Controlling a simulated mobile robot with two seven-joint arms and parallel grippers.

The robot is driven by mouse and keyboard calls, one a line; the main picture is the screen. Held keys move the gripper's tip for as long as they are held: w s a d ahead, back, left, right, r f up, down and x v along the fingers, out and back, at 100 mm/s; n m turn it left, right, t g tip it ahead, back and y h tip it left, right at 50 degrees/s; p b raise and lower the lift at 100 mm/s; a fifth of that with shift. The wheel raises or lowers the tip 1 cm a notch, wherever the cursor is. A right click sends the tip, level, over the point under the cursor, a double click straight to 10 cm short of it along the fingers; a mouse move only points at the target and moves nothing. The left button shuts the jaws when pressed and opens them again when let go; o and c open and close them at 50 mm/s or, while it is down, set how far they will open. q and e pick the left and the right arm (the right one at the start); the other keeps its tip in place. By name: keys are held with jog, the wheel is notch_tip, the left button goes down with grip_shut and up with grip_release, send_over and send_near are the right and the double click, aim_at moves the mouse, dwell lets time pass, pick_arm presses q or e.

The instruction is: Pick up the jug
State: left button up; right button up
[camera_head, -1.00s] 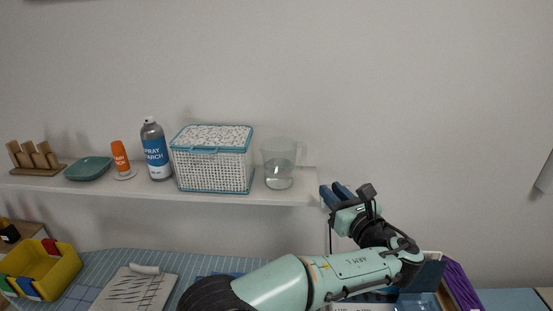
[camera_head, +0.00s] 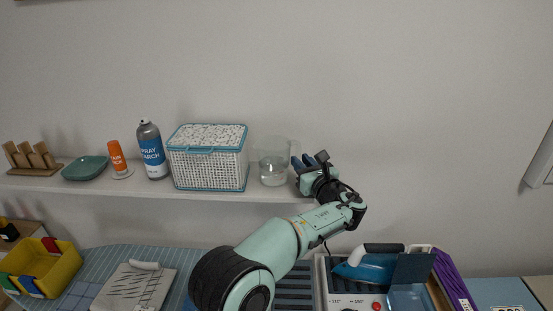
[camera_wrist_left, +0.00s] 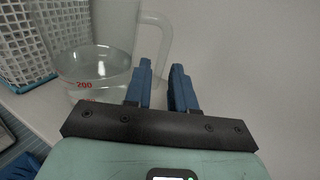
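The jug (camera_head: 273,162) is a clear glass measuring jug with some liquid in it. It stands upright near the right end of the white shelf, and its handle points right. In the left wrist view the jug (camera_wrist_left: 95,62) shows red markings, and its handle curves down on its right side. My left gripper (camera_head: 308,160) is at the shelf's right end, just right of the jug. In the left wrist view my left gripper's blue fingers (camera_wrist_left: 160,88) are apart, with a gap between them, close to the handle's lower end. I cannot tell if they touch it. My right gripper is not in view.
A white basket with blue trim (camera_head: 208,158) stands close left of the jug. A spray starch can (camera_head: 153,150), an orange bottle (camera_head: 117,157) and a green bowl (camera_head: 85,168) are farther left on the shelf (camera_head: 120,192). An iron (camera_head: 366,266) lies below right.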

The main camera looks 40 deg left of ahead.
pick_arm(q)
jog(key=shift+w+a, duration=0.15)
jog(key=shift+a, duration=0.05)
jog(key=shift+s, duration=0.2)
grip_shut()
jog(key=shift+d+f, duration=0.1)
dwell(1.0)
